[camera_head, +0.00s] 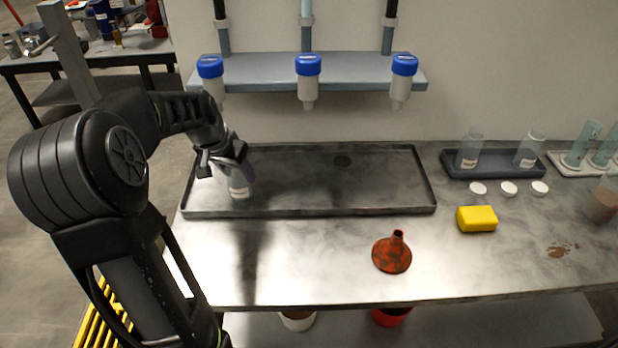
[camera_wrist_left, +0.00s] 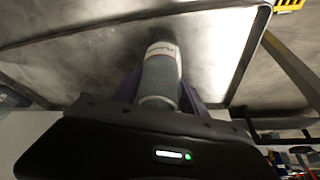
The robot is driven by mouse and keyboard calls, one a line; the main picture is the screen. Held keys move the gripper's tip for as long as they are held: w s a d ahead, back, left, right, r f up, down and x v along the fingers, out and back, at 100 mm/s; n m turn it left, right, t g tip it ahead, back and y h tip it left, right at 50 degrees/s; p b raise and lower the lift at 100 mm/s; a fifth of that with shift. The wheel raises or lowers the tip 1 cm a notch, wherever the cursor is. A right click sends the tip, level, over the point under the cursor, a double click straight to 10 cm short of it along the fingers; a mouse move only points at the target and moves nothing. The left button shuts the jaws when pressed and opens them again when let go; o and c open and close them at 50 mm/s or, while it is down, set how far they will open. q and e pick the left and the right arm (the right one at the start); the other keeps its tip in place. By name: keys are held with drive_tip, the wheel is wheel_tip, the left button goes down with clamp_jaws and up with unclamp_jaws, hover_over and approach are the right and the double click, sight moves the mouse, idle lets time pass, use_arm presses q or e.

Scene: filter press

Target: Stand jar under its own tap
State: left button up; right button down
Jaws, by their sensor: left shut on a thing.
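My left gripper (camera_head: 236,170) is shut on a jar (camera_head: 239,188) with a pale label, over the left part of the wide metal tray (camera_head: 310,212). The jar's upper part is hidden by the gripper, and I cannot tell whether its base touches the tray. In the left wrist view the jar (camera_wrist_left: 160,75) sits between the fingers. Three taps with blue tops hang from the shelf: left (camera_head: 211,70), middle (camera_head: 308,78) and right (camera_head: 403,78). The jar is nearest the left tap, a little right of it in the picture. My right gripper is out of view.
A dark tray (camera_head: 490,172) at the right holds two more jars, with white lids (camera_head: 508,188) in front. A brown spill (camera_head: 562,250) is at the right. The middle and right of the metal tray are clear.

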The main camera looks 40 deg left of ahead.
use_arm(q)
drive_tip(key=w+d+p, duration=0.1)
drive_tip(key=w+d, duration=0.1)
drive_tip(key=w, duration=0.1)
drive_tip(key=w+d+p, duration=0.1)
drive_tip(key=w+d, duration=0.2)
drive_tip(key=w, duration=0.1)
drive_tip(key=w+d+p, duration=0.1)
drive_tip(key=w+d, duration=0.2)
drive_tip(key=shift+w, duration=0.3)
drive_tip(key=shift+w+d+p, duration=0.15)
drive_tip(key=shift+w+p, duration=0.05)
drive_tip(key=shift+p, duration=0.15)
drive_tip(key=w+d, duration=0.1)
drive_tip(key=w+d+p, duration=0.1)
drive_tip(key=w, duration=0.1)
drive_tip(key=shift+w+d+r, duration=0.1)
drive_tip(key=shift+w+d, duration=0.05)
drive_tip(key=shift+d, duration=0.15)
drive_tip(key=shift+f+p, duration=0.35)
drive_tip(key=shift+f, duration=0.2)
drive_tip(key=shift+a+f, duration=0.15)
drive_tip(key=shift+f, duration=0.15)
